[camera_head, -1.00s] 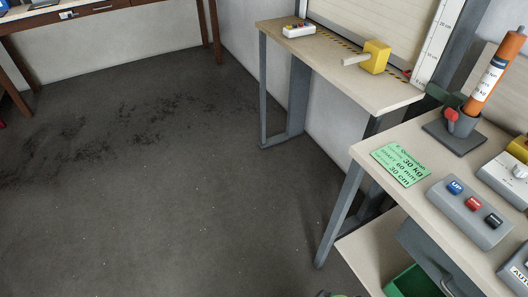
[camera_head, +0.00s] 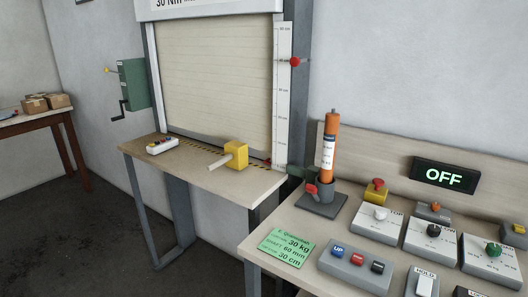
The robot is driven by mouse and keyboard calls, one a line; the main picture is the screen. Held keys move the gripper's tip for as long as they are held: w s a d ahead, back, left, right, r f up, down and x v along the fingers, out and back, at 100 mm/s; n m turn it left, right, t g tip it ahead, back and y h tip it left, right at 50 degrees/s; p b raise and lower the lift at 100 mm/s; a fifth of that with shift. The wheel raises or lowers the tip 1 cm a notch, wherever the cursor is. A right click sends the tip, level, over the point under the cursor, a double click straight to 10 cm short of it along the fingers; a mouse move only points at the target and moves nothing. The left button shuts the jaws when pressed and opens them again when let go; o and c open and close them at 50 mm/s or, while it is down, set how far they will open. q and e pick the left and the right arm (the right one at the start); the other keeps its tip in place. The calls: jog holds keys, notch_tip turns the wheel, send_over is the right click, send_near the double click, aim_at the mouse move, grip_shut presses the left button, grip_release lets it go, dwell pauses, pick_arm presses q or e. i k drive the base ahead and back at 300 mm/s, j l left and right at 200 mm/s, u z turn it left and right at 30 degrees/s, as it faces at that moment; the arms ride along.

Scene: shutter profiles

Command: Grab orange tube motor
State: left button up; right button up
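The orange tube motor (camera_head: 331,136) stands upright in a dark grey holder (camera_head: 326,189) at the back left of the right-hand bench. It has a white label around its middle and a dark tip on top. A red knob (camera_head: 311,189) sits on the front left of the holder. Nothing touches the tube from outside the holder. Neither of my grippers shows in the head view.
The control bench (camera_head: 262,265) holds a green card (camera_head: 286,247), an UP button box (camera_head: 356,265), several dial boxes and a red-topped stop button (camera_head: 376,190). An OFF display (camera_head: 444,175) stands behind. A lower bench (camera_head: 208,180) with a yellow block (camera_head: 235,153) stands left, before a shutter (camera_head: 216,78).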

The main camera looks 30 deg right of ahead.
aim_at(331, 126)
jog(key=z, duration=1.4)
